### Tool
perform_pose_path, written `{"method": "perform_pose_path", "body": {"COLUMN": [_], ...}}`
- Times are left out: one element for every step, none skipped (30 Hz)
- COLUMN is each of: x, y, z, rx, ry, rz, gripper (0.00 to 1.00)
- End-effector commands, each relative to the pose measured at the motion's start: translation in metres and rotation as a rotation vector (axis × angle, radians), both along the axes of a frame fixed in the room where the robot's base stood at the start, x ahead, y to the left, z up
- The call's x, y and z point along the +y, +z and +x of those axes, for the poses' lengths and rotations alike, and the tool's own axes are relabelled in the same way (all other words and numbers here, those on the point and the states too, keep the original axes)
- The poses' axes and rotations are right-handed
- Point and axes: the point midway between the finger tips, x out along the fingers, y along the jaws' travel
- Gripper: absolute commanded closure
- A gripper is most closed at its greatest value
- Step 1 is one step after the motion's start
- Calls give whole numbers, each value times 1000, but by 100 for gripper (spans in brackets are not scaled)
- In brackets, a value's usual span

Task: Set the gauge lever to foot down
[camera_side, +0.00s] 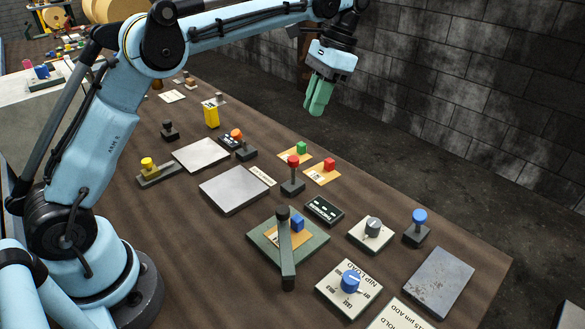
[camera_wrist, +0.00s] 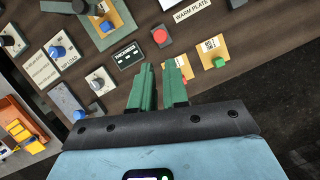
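A dark grey bar with a black knob (camera_side: 285,250) crosses the green plate (camera_side: 259,250); I take it for the gauge lever, but no label confirms this. I cannot tell whether its foot is up or down. A blue block (camera_side: 297,223) sits on an orange card on that plate. The bar also shows at the top left of the wrist view (camera_wrist: 58,7). The black thickness display (camera_side: 323,210) lies just beyond the plate. My gripper (camera_side: 316,108) is high above the table's far edge, well away from the bar. Its green fingers (camera_wrist: 159,70) are apart and empty.
A red-knobbed lever (camera_side: 292,172) stands between my gripper and the plate. Red (camera_side: 330,164) and green (camera_side: 302,148) blocks sit on orange cards. A blue dial (camera_side: 350,282), a grey dial (camera_side: 373,228) and a blue-knobbed lever (camera_side: 418,225) stand to the right.

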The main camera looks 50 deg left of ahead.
Motion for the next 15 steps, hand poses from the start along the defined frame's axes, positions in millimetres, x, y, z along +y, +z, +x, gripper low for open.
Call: {"method": "perform_pose_path", "body": {"x": [-2,-3,-4,-5,-6,-6,-7,-8,-9,-9,-10,-11,-11,-12,-12], "y": [5,7,11,13,15,17,19,20,21,22,23,23,23,22,22], "z": [-5,-8,-13,-16,-20,-25,-29,-34,-40,-44,-49,-55,-60,-65,-72], "rx": [-22,-37,-60,-79,-96,-119,-137,-154,-176,-193,-210,-232,-248,-265,-286], "ry": [-37,-62,-101,-131,-163,-204,-234,-264,-306,-335,-367,-409,-440,-472,-513], "rz": [-8,-12,-20,-25,-29,-34,-38,-41,-44,-46,-48,-50,-51,-51,-51], "gripper": [94,98,100,100,100,100,100,100,100,100,100,100,100,100,100]}}
